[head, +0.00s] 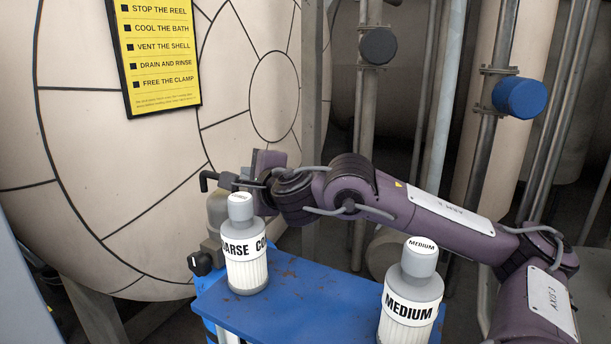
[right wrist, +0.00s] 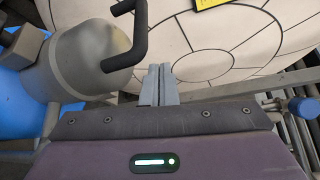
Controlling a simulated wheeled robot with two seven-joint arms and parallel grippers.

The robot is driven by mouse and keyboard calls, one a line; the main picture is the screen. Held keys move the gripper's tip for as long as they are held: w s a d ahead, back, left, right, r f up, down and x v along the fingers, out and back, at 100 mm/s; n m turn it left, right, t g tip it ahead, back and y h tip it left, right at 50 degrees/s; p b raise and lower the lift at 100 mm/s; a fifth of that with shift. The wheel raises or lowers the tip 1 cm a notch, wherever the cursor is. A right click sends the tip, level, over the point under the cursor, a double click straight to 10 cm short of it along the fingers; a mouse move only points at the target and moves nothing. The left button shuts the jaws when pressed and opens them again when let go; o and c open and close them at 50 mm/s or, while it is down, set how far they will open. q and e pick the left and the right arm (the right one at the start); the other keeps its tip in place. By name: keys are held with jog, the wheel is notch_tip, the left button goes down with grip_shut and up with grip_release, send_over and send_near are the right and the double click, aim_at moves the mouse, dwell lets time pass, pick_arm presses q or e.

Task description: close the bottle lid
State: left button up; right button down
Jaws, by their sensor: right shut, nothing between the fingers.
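A dull grey dome (head: 216,208) is partly hidden behind the left bottle; in the right wrist view a grey dome (right wrist: 88,60) sits on a blue body. A black bent handle (right wrist: 138,40) is beside it. My right gripper (head: 232,181) is shut and empty, behind the left bottle's lid; its fingertips (right wrist: 158,72) are right of the handle, apart from it in that picture. My left gripper is not in view.
The blue platform (head: 310,300) is clear between the two bottles. A large cream round shell (head: 120,180) with a yellow sign (head: 160,50) stands behind. Vertical pipes, one with a blue knob (head: 520,97), stand at the right. A black knob (head: 200,263) is at the platform's left.

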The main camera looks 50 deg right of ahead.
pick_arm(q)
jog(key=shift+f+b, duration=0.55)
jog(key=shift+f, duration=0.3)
pick_arm(e)
jog(key=shift+s+a+f+n+t, duration=0.2)
jog(key=shift+a+f+n+t, duration=0.1)
jog(key=shift+a+f+n, duration=0.25)
